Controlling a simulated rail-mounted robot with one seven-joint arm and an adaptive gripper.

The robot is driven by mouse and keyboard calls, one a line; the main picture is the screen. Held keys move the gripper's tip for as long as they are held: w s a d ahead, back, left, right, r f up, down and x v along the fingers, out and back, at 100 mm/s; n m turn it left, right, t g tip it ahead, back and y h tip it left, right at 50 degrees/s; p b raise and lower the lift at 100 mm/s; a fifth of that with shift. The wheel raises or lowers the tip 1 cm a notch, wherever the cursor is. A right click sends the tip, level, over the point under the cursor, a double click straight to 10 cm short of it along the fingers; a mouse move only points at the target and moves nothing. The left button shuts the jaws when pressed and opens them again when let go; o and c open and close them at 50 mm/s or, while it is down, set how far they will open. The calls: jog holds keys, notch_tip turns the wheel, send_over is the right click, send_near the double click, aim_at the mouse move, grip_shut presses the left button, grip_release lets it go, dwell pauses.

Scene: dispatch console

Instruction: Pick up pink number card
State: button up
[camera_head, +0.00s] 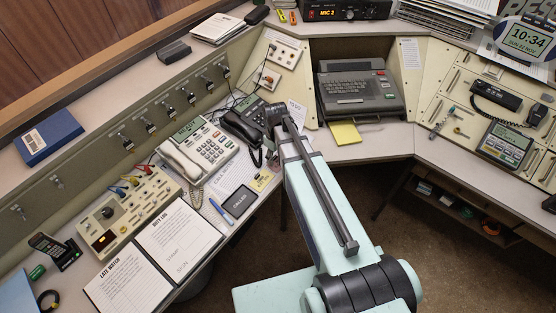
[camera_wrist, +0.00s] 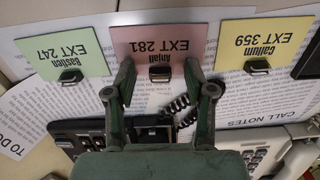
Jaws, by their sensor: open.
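The pink number card (camera_wrist: 160,38), reading "Anjali EXT 281", lies upside down in the middle of the wrist view, with a small black clip (camera_wrist: 160,74) at its near edge. My gripper (camera_wrist: 160,68) is open, its two fingers on either side of that clip, tips near the card's near edge. I cannot tell if they touch it. I cannot make out the pink card in the head view.
Under my gripper are a black phone with a coiled cord (camera_wrist: 178,108) and a light phone (camera_wrist: 255,145). Printed sheets (camera_wrist: 235,112) lie around the cards. In the head view, a white telephone (camera_head: 205,148) and a typewriter-like machine (camera_head: 358,90) flank my arm.

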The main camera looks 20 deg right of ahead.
aim_at(276, 156)
jog(key=c, duration=0.9)
jog(key=shift+o, duration=0.2)
jog(key=shift+r, duration=0.1)
notch_tip(276, 156, up, 19)
jog(key=b, duration=0.5)
